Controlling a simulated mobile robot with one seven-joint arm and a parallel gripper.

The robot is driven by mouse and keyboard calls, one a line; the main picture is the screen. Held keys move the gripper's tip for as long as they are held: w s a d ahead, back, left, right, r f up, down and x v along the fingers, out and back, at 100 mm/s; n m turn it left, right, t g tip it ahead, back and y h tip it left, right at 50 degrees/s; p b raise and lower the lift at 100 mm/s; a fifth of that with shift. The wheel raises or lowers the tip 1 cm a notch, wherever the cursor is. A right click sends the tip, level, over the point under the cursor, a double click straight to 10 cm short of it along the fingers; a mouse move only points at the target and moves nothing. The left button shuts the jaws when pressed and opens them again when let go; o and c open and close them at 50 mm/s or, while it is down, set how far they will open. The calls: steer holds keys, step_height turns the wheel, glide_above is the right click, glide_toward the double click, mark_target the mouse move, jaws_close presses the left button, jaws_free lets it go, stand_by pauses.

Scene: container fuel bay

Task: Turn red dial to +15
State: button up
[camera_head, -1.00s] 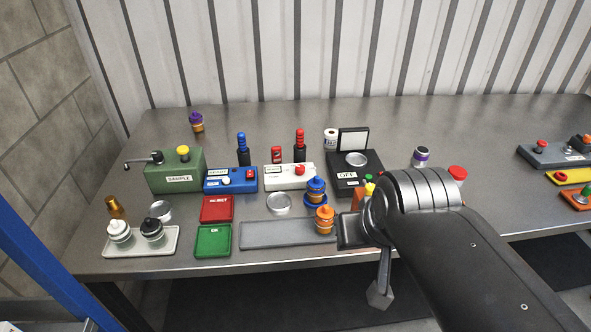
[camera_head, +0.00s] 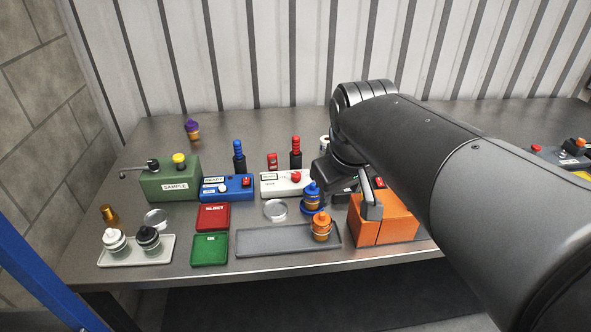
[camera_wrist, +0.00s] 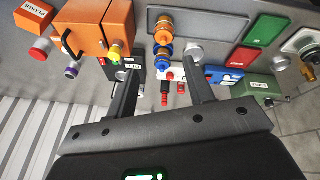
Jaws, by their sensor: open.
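The red dial (camera_head: 296,177) sits on a white box (camera_head: 272,185) near the middle of the table in the head view. In the wrist view the white box (camera_wrist: 172,73) shows between my fingers, upside down, and the dial is too small to read. My gripper (camera_head: 345,200) is open and empty, to the right of the white box in the head view and apart from it. The wrist view shows the gripper's two spread fingers (camera_wrist: 163,68) above the table. The dial's setting cannot be read.
A blue box (camera_head: 227,189) stands left of the white box. Red-topped (camera_head: 295,152) and blue-topped (camera_head: 239,155) bottles stand behind. Blue (camera_head: 312,196) and orange (camera_head: 321,227) jars stand in front. An orange cabinet (camera_head: 385,222) stands to the right. My arm hides part of the black OFF device.

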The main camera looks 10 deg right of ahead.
steer(key=w+a+n+g, duration=0.1)
steer(key=w+n, duration=0.2)
steer(key=w, duration=0.6)
steer(key=n+g, duration=0.3)
steer(key=n, duration=0.5)
glide_toward(296, 174)
step_height(296, 174, down, 9)
steer(key=shift+w+d+r, duration=0.1)
steer(key=shift+d+r, duration=0.05)
steer(key=c, duration=1)
